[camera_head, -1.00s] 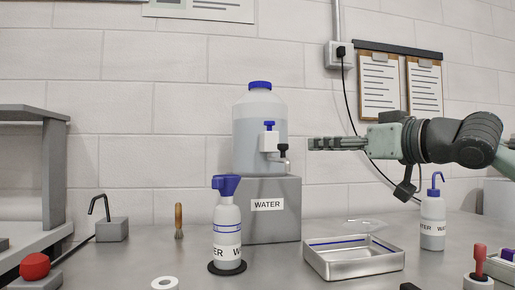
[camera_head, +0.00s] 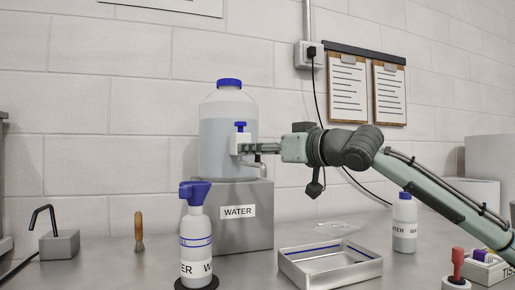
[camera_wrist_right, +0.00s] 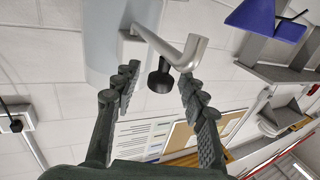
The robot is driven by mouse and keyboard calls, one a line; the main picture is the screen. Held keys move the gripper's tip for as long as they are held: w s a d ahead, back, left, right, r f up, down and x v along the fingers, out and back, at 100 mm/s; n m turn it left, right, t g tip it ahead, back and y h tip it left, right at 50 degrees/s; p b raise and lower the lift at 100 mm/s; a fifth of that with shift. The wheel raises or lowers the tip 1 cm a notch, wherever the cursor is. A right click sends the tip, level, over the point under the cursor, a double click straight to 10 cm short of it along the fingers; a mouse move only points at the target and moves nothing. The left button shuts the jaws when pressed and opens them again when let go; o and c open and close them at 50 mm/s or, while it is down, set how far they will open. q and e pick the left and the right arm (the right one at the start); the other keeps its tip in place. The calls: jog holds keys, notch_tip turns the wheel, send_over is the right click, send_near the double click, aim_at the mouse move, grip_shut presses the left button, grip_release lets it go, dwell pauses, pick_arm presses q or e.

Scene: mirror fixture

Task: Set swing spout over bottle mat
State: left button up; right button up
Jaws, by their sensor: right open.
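The water jug (camera_head: 228,130) stands on a grey block (camera_head: 236,235) labelled WATER. The black bottle mat (camera_head: 179,284) lies on the bench in front, left of the spout. A blue-topped water bottle (camera_head: 196,228) stands upright on it. My left gripper is out of view.
A metal tray (camera_head: 330,268) sits right of the block, with a wash bottle (camera_head: 404,225) behind it. A brush (camera_head: 139,232) and a small block with a bent tube (camera_head: 59,243) stand at left. The wall is close behind the jug.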

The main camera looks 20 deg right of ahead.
jog(key=shift+w, duration=0.1)
grip_shut()
jog(key=shift+a, duration=0.15)
dwell(0.4)
